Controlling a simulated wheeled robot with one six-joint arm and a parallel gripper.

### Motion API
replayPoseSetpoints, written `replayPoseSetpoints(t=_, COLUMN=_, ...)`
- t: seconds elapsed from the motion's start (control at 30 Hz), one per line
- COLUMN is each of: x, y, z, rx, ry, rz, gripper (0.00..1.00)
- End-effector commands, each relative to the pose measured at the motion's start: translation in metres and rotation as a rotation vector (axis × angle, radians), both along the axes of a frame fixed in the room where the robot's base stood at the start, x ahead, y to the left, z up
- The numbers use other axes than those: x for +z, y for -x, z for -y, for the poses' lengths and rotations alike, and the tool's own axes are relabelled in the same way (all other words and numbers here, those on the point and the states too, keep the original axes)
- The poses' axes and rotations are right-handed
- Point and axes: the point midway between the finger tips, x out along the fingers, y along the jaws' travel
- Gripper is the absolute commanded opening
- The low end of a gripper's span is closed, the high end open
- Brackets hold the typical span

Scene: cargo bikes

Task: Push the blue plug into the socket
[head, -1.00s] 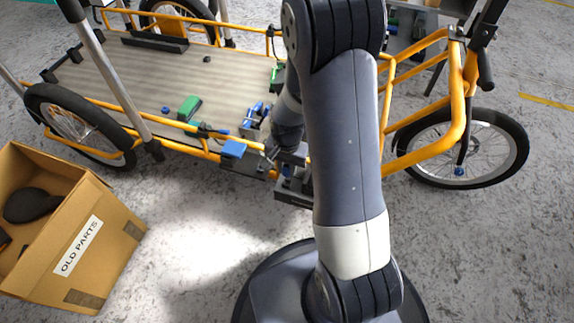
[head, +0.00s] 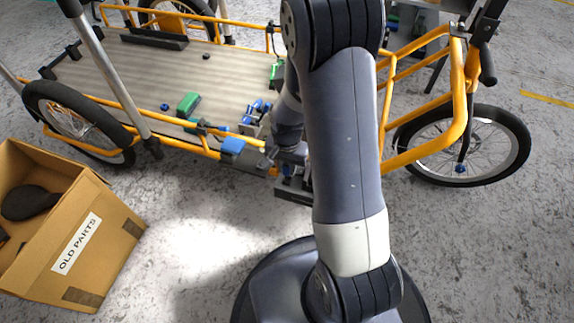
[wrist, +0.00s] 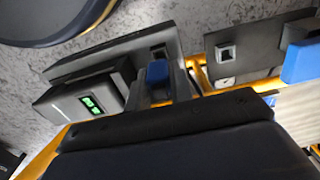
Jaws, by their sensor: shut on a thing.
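My gripper (wrist: 159,85) is shut on the blue plug (wrist: 157,71), whose blue end shows between the two grey fingers in the wrist view. Just beyond the plug is a grey plate with a small square socket (wrist: 158,51). The socket's opening shows past the plug; I cannot tell the gap between them. A second square socket (wrist: 226,53) is on a separate grey plate to the right. In the head view my gripper is at the bike's near rail, and my arm hides much of it. The held plug cannot be made out there.
A grey box with a green display (wrist: 92,105) is left of the plug, close to my finger. A blue block (wrist: 302,62) is at the right. The yellow cargo bike's frame (head: 195,150) surrounds the work area. An OLD PARTS carton (head: 105,260) stands on the floor at left.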

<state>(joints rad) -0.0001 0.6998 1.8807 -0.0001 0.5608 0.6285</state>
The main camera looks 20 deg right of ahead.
Motion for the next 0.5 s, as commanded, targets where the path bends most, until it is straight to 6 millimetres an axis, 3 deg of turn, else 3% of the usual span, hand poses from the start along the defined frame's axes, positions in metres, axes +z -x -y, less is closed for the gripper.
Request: replayPoseSetpoints(t=0.5, x=-0.0098, y=0.0000, z=0.0000, rx=0.000, ry=0.000, rz=0.000, gripper=0.00)
